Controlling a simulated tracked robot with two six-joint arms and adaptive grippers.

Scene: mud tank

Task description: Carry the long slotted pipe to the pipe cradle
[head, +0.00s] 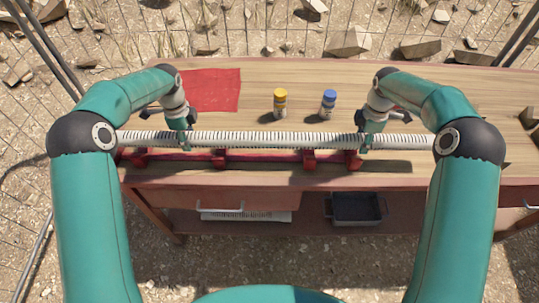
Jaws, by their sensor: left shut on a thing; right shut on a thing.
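The long slotted pipe (270,139) is white and ribbed. It runs level from left to right across the head view, near the front of the table. My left gripper (184,141) is shut on it left of its middle. My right gripper (367,141) is shut on it right of its middle. The red pipe cradle (262,160) has several upright blocks on a long bar and stands on the table just in front of and below the pipe. The pipe appears above the cradle; whether it touches the blocks I cannot tell. My arms hide parts near both pipe ends.
A yellow-capped bottle (280,103) and a blue-capped bottle (328,104) stand behind the pipe. A red cloth (213,90) lies at the back left. The wooden table (430,85) has a dark tray (356,208) on its lower shelf. Rocks lie beyond.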

